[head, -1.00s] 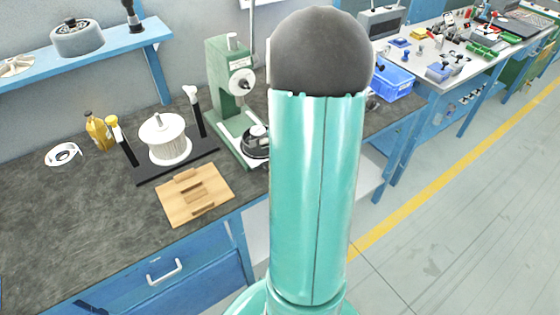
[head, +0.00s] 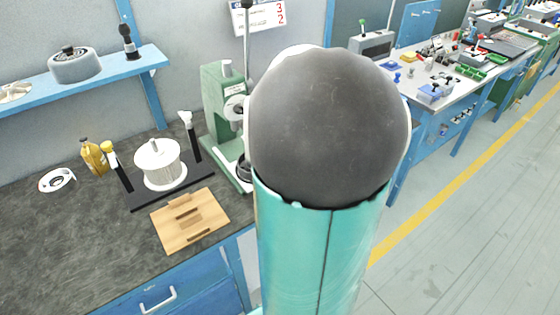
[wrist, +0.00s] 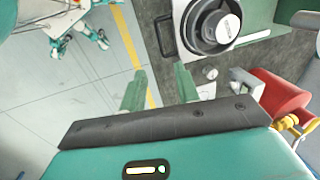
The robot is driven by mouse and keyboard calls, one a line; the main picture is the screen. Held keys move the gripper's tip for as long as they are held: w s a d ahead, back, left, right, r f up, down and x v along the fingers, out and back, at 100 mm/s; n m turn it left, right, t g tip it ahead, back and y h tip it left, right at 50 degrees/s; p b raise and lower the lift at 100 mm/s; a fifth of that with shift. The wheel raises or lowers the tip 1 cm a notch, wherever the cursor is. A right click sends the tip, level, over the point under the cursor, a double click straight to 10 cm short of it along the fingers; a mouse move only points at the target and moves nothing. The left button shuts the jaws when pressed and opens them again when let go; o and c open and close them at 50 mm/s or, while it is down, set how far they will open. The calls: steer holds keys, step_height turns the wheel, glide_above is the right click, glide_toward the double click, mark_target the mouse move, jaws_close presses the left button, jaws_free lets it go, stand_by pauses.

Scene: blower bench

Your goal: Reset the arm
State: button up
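My own arm stands in the middle of the head view, a teal link topped by a large dark grey round joint. It hides the right part of the near bench and part of the green press (head: 222,110). My gripper is not visible in the head view. In the wrist view my gripper (wrist: 160,88) shows two green fingers spread apart with nothing between them. Beyond the fingers are grey floor, a yellow line and a bench top. A black round part (wrist: 212,25) on a pale base lies above and right of the fingers, apart from them.
The dark bench top (head: 80,235) holds a wooden block (head: 190,236), a white pleated cylinder (head: 160,172) on a black stand and a yellow bottle (head: 94,156). A blue shelf (head: 110,72) hangs above. A red part (wrist: 280,95) is right of the gripper. Floor (head: 470,230) is open at right.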

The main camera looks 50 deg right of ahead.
stand_by(0.4)
steer(key=w+a+r+n+t, duration=0.1)
steer(key=w+a+r+n, duration=0.15)
steer(key=a, duration=0.25)
steer(key=w+a+r+n, duration=0.1)
steer(key=a+r+n, duration=0.15)
steer(key=a, duration=0.35)
steer(key=s+a+r+n+t, duration=0.1)
steer(key=s+a+r+n, duration=0.1)
steer(key=a+n, duration=0.6)
steer(key=s+a+r+n+t, duration=0.1)
steer(key=s+a+r+n, duration=0.2)
steer(key=a+n, duration=0.5)
steer(key=a, duration=0.6)
steer(key=shift+s+a+n+t+y, duration=0.3)
steer(key=shift+s+a, duration=0.1)
steer(key=shift+d+r, duration=0.1)
